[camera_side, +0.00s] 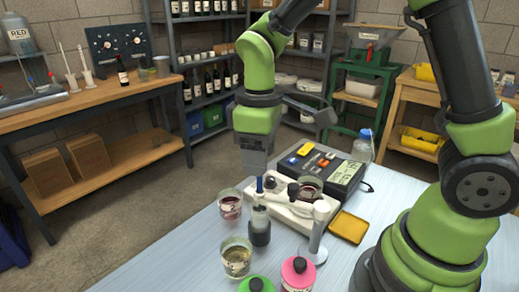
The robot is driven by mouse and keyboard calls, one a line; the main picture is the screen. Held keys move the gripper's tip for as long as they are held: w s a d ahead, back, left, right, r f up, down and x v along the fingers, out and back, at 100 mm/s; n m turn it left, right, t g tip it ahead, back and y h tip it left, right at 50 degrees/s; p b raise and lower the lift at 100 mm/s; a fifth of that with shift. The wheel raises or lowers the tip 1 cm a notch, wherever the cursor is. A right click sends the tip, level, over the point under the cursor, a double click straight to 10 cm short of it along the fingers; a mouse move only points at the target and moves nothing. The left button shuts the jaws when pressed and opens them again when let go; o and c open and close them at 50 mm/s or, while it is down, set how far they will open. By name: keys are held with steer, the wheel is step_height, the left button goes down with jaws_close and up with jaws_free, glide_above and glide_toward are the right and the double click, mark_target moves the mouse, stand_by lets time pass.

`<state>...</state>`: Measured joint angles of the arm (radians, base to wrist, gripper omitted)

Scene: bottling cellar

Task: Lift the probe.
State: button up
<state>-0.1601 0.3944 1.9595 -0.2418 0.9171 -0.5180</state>
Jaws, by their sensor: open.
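The probe (259,186) is a slim upright rod with a blue top. Its lower part stands in a small jar of dark liquid (260,228) on the pale table. My gripper (257,170) points down just above the probe's top, open. It appears apart from the probe, but the exact gap and the fingertips are hard to make out. Behind the probe, a meter (332,169) with coloured buttons and a lit display lies on the table.
A yellow pad (348,227) lies right. The table's left front (180,268) is clear.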

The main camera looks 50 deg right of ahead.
step_height(320, 180, up, 10)
stand_by(0.5)
steer(key=shift+f, duration=0.2)
step_height(320, 180, down, 10)
steer(key=shift+r, duration=0.1)
stand_by(0.5)
steer(key=shift+c, duration=0.3)
